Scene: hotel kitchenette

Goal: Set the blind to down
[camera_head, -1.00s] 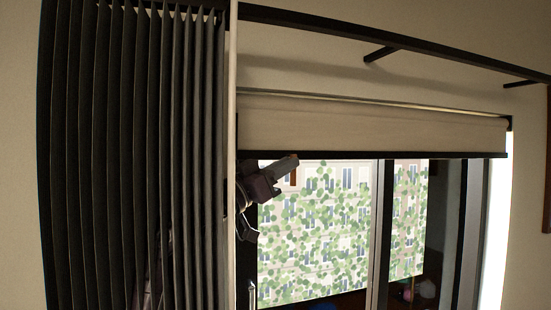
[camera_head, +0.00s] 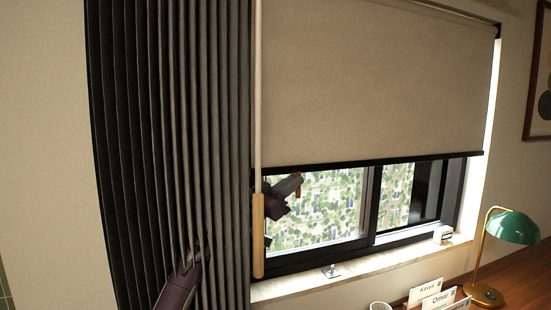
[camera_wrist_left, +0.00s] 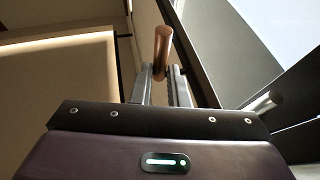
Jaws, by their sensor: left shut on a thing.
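The beige roller blind (camera_head: 375,80) covers most of the window in the head view. Its dark bottom bar (camera_head: 380,160) hangs well down the pane, above the sill. My left gripper (camera_head: 297,181) is just below the bar's left part, in front of the glass. It is shut on a small copper-brown pull (camera_head: 298,189), which shows as a short cylinder between the two fingers in the left wrist view (camera_wrist_left: 163,48). Whether the pull joins the bar is hidden. My right gripper is not in view.
A dark pleated curtain (camera_head: 180,130) hangs at the left, with my arm partly behind its folds. A wooden wand (camera_head: 258,235) hangs by its edge. The sill (camera_head: 370,262), a green lamp (camera_head: 512,226) and name cards (camera_head: 437,298) are lower right.

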